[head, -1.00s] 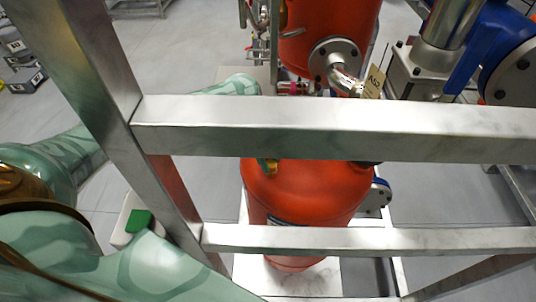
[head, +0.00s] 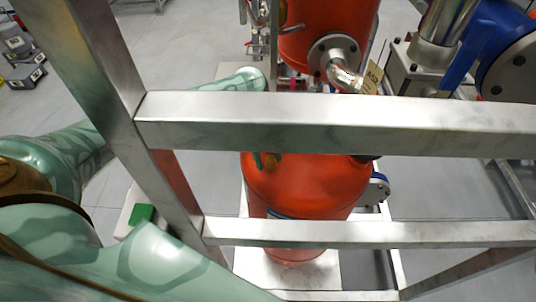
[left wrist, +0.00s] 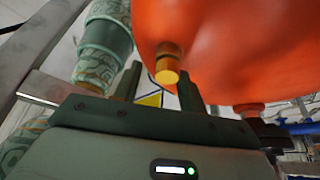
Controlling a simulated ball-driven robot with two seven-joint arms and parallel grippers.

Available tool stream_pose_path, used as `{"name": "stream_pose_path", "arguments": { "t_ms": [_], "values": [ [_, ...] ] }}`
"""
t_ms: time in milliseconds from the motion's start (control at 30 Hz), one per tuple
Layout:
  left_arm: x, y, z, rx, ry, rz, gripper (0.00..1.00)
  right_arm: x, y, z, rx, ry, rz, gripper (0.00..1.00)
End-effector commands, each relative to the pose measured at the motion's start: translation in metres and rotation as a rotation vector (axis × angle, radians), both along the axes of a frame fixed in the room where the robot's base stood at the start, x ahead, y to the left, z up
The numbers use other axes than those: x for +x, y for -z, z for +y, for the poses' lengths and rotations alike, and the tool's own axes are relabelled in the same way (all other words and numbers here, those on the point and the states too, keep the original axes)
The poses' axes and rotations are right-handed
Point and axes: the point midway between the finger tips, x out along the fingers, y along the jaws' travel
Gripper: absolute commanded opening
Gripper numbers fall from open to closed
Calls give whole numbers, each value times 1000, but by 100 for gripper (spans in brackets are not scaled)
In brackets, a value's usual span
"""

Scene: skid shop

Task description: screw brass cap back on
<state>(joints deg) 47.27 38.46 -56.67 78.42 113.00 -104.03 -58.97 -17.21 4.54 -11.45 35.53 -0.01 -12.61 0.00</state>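A brass-coloured fitting (left wrist: 167,68) with a bright yellow end face sticks out of the red vessel (left wrist: 230,50) in the left wrist view. I cannot tell whether it is the cap or the bare port. My left gripper (left wrist: 160,85) is open; its two dark fingers stand either side of the fitting in the picture, with gaps on both sides. In the head view the brass fitting (head: 271,160) shows on the left shoulder of the red vessel (head: 310,190), just below the upper metal bar. A green piece, probably a left fingertip, is beside it; the bar hides most of the gripper. My right gripper is not in view.
A metal frame with an upper bar (head: 340,122), lower bar (head: 370,233) and slanted post (head: 100,75) stands in front of the vessel. A flange (head: 335,52), a tag (head: 373,78) and a blue valve body (head: 480,45) are behind.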

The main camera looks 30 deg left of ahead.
Motion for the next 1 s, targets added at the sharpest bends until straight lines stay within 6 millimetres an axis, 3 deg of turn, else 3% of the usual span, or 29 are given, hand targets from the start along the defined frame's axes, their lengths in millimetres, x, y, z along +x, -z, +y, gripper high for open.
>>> {"name": "stream_pose_path", "arguments": {
  "t_ms": [433, 1000],
  "values": [
    [0, -2, 1, 2, -15, -1, 36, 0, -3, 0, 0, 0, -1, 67],
    [0, -5, 1, 4, -433, -1, 36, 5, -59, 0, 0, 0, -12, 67]
  ]
}}
